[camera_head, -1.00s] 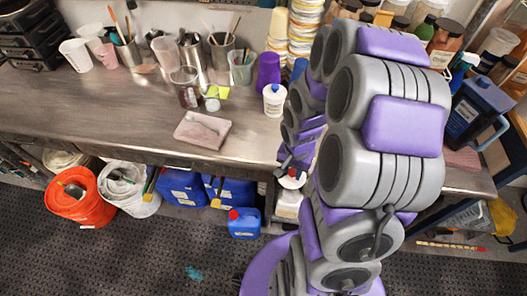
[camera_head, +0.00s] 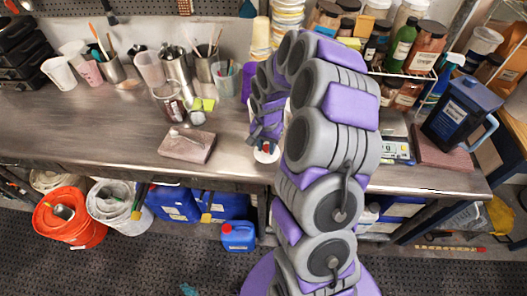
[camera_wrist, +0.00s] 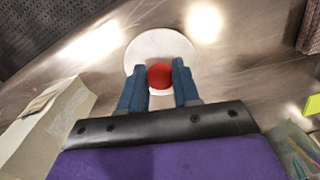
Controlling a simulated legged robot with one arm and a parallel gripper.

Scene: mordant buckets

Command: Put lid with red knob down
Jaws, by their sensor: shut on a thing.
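The lid (camera_wrist: 160,42) is a white disc with a red knob (camera_wrist: 160,76) at its middle. In the wrist view my gripper (camera_wrist: 159,82) has its two blue fingers on either side of the knob, shut on it. In the head view the lid (camera_head: 266,154) shows small below my gripper (camera_head: 266,144), near the front edge of the metal bench (camera_head: 90,130). I cannot tell whether the lid touches the bench top or hangs just above it.
A pinkish slab (camera_head: 187,146) lies left of the lid. Cups, tool pots and a jar (camera_head: 170,100) stand behind it. A blue jug (camera_head: 460,115) and a scale (camera_head: 396,148) are at the right. Buckets (camera_head: 72,217) and blue canisters stand on the floor below.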

